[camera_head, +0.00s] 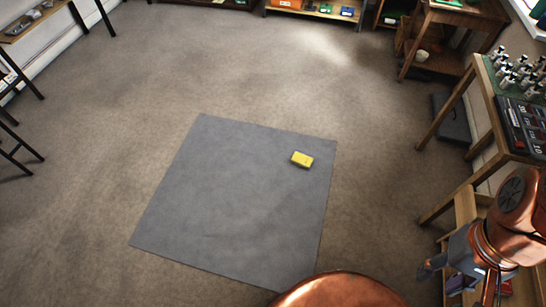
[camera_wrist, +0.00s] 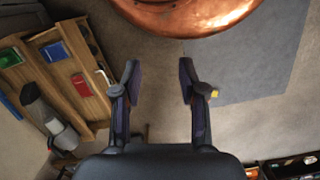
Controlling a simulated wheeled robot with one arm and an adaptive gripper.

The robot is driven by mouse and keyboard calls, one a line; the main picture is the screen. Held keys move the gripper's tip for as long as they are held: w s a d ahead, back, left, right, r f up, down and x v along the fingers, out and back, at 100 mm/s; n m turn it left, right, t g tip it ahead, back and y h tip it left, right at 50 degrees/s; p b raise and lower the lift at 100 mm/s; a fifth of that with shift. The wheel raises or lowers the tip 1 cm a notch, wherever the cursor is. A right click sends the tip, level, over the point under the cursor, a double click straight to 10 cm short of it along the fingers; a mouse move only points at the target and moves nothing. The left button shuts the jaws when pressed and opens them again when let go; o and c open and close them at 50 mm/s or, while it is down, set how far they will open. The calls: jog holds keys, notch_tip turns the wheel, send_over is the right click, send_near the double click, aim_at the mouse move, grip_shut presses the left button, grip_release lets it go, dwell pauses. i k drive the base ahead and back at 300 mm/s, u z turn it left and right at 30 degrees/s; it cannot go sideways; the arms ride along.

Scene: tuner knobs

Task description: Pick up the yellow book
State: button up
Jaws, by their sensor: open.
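The yellow book (camera_head: 302,159) lies flat on the grey mat (camera_head: 220,195), near its right edge, in the head view. In the wrist view a small yellow patch (camera_wrist: 214,93) shows beside the right finger at the mat's edge; it looks like the book, mostly hidden by that finger. My gripper (camera_wrist: 158,82) is open, its two dark fingers apart with nothing between them. In the head view my arm is at the lower right, well away from the book, beside the wooden table.
A wooden table (camera_head: 487,105) with several chess-like pieces and a dark panel stands at the right. A wooden shelf (camera_wrist: 60,75) with coloured books is left in the wrist view. Black-legged furniture stands at the far left. The floor (camera_head: 130,100) around the mat is clear.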

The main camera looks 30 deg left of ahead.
aim_at(299, 159)
jog(key=u, duration=1.45)
jog(key=k, duration=0.65)
jog(key=z, duration=0.1)
jog(key=i, duration=0.6)
jog(key=z, duration=0.9)
jog(key=i, duration=0.65)
jog(key=u, duration=0.55)
jog(key=i, duration=0.75)
jog(key=u, duration=0.75)
